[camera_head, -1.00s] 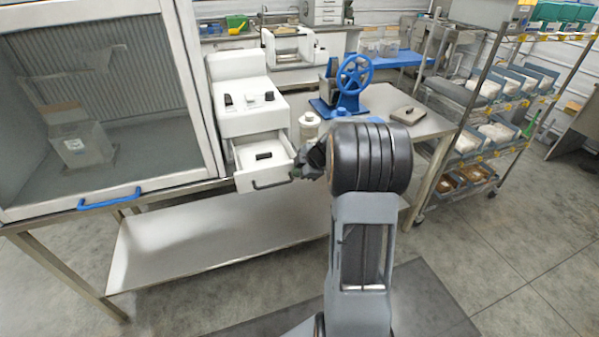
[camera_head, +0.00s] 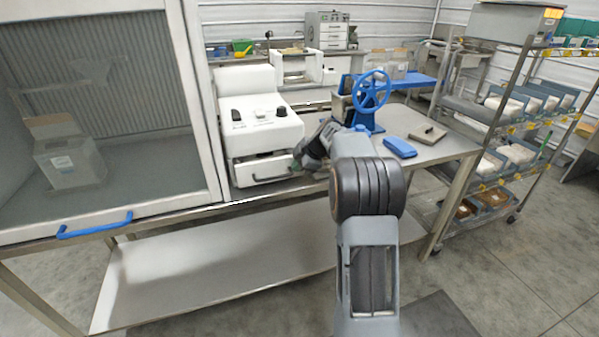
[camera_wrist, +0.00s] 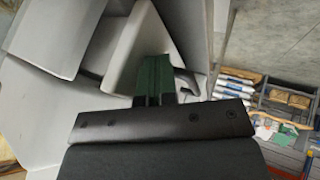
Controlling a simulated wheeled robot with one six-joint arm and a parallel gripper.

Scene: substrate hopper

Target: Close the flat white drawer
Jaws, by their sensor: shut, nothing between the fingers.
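The flat white drawer (camera_head: 262,172) sits low in the front of a white machine (camera_head: 258,122) on the steel bench. Its front, with a dark bar handle, is close to the machine's face; I cannot tell if it is fully flush. My gripper (camera_head: 298,163) is at the right end of the drawer front. In the wrist view my green fingers (camera_wrist: 153,80) are shut together, with nothing between them. Their tips are against or very near the white drawer (camera_wrist: 140,45), beside its dark handle; exact contact is unclear.
A glass-fronted cabinet (camera_head: 95,120) stands left of the machine. To the right on the bench are a blue hand-wheel device (camera_head: 368,100), a blue case (camera_head: 400,147) and a grey flat block (camera_head: 428,134). A wire shelf rack (camera_head: 500,130) stands farther right.

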